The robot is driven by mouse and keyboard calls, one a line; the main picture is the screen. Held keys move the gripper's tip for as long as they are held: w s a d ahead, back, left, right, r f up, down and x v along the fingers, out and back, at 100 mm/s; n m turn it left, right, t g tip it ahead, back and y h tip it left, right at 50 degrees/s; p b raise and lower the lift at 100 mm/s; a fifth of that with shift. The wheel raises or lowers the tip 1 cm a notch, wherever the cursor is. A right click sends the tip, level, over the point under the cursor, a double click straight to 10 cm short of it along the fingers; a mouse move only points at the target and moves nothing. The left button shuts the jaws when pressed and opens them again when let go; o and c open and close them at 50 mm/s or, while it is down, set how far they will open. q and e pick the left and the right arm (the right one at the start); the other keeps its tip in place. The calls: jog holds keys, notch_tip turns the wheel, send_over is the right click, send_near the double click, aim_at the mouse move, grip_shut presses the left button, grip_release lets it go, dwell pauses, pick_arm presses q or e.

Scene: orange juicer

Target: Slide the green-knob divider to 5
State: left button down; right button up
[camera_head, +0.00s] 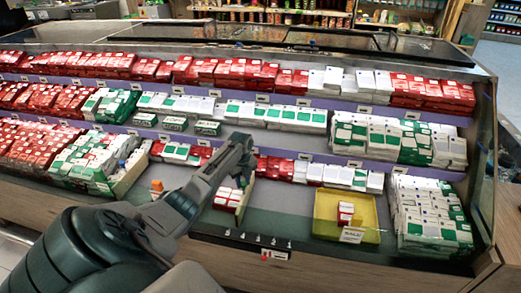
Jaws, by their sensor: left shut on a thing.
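My left gripper (238,150) reaches in from the lower left over the lowest shelf. It is shut at the back end of a pale cream divider (246,197), though the contact is partly hidden by the gripper. The divider stands upright beside red-and-white boxes. No green knob shows. A row of small white number marks (258,240) runs along the shelf front to the right of my arm; the figures are too small to read surely. My right gripper is not in view.
A yellow tray (325,205) holds a few small boxes at the right. Bare shelf (283,208) lies between the cream divider and the tray.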

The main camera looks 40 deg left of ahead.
pick_arm(q)
jog(key=shift+s+a+r, duration=0.1)
jog(key=shift+s+a, duration=0.25)
jog(key=shift+a, duration=0.3)
jog(key=shift+s+a, duration=0.35)
jog(key=shift+a, duration=0.25)
jog(key=c, duration=1.2)
grip_release()
jog(key=shift+a, duration=0.1)
jog(key=shift+c, duration=0.2)
jog(key=shift+o, duration=0.5)
jog(key=shift+s, duration=0.1)
notch_tip(320, 180, up, 11)
jog(key=b, duration=0.1)
jog(key=shift+f, duration=0.2)
